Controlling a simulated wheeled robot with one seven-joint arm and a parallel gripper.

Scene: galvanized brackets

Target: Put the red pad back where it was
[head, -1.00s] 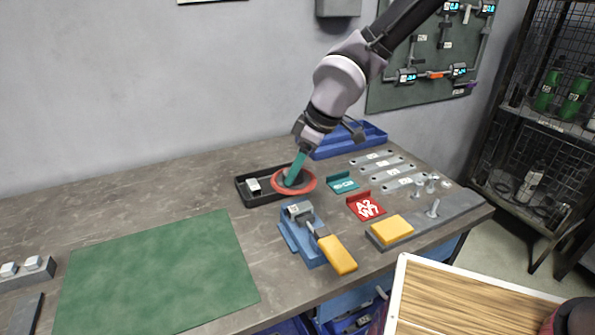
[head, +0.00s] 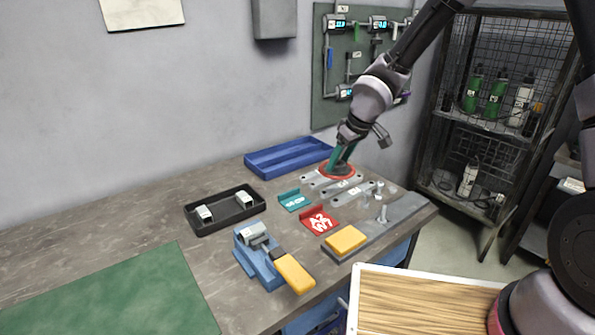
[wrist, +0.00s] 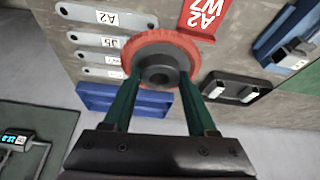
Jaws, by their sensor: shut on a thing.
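The red pad is a round red disc with a dark grey hub; in the head view the pad (head: 349,176) is at the back right of the bench, over the flat metal brackets (head: 352,192). My gripper (head: 340,163) is shut on its hub from above. In the wrist view the red pad (wrist: 134,50) lies between the green fingers of my gripper (wrist: 158,80), with the hub facing me. The pad covers part of the brackets, and I cannot tell its exact height above them. The black tray (head: 190,228) holds two small pale blocks, with its middle empty.
A blue tray (head: 262,170) stands behind. A teal label plate (head: 294,200) and a red plate (head: 319,221) lie in front of the brackets. Upright bolts (head: 382,212), a yellow block (head: 346,240) and a blue fixture (head: 258,265) with a yellow handle are nearer. A green mat (head: 110,295) lies left.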

